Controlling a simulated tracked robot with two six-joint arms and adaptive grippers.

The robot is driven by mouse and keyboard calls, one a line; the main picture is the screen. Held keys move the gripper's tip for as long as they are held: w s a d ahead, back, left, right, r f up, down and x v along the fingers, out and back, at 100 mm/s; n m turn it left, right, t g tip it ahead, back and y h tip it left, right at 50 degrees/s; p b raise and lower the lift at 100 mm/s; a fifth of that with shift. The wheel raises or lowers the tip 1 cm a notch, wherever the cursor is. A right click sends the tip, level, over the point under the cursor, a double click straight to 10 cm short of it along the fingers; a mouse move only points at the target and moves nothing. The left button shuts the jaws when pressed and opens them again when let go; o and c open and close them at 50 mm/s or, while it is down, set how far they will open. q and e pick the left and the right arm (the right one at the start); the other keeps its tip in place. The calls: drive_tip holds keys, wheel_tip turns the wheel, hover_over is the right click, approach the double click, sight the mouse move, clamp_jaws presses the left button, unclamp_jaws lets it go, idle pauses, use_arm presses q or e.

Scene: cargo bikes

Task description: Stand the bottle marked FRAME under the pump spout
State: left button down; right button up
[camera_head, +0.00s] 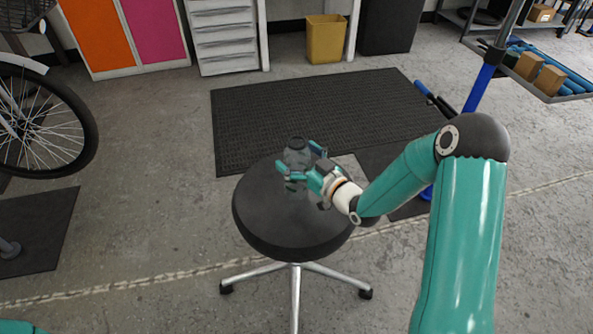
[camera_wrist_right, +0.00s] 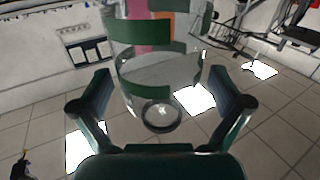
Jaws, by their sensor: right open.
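A clear bottle with a dark top (camera_head: 296,152) shows over the round black stool seat (camera_head: 285,225) in the head view. It seems to be on the seat, but its base is hard to make out. My right gripper (camera_head: 300,162) is at the bottle with its fingers either side of it. In the right wrist view the see-through bottle (camera_wrist_right: 160,72), with green bands, lies between the open fingers of the right gripper (camera_wrist_right: 158,97), with gaps at both sides. I cannot read a FRAME marking. No pump spout can be made out. My left gripper is out of view.
A black floor mat (camera_head: 310,110) lies behind the stool. A bicycle wheel (camera_head: 40,120) is at the left, and a yellow bin (camera_head: 326,40) and drawers (camera_head: 222,38) stand at the back. A blue stand post (camera_head: 480,88) and a shelf with boxes (camera_head: 548,80) are at the right.

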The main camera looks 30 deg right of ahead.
drive_tip(key=shift+c, duration=0.2)
drive_tip(key=c, duration=1.5)
drive_tip(key=shift+o, duration=0.2)
drive_tip(key=shift+r, duration=0.15)
